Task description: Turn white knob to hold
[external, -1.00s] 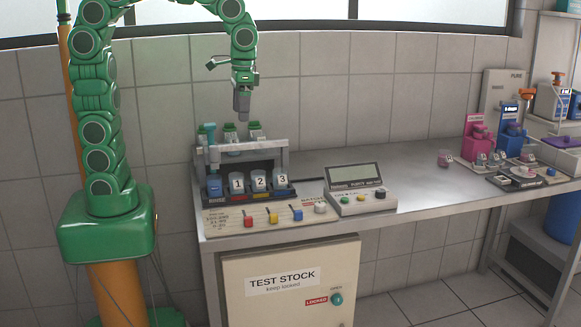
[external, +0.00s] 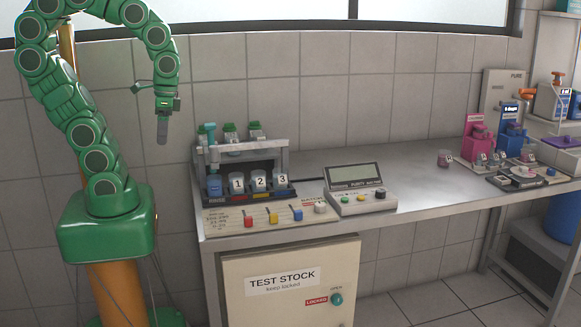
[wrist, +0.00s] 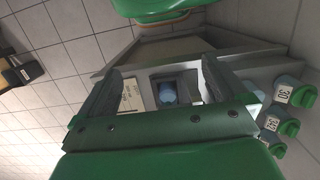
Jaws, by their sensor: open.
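The white knob (external: 320,207) sits at the right end of the flat panel (external: 228,223) at the front of the bench, right of the red, yellow and blue knobs. A small red label is beside it; its setting is too small to read. My gripper (external: 162,139) hangs pointing down in the air, left of the rack and well away from the white knob. In the wrist view, my gripper (wrist: 160,72) has its two fingers apart with nothing held between them. I cannot make out the white knob in the wrist view.
The rack (external: 285,160) holds several cups and green-capped bottles just behind the panel. A meter box (external: 350,172) stands right of the white knob.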

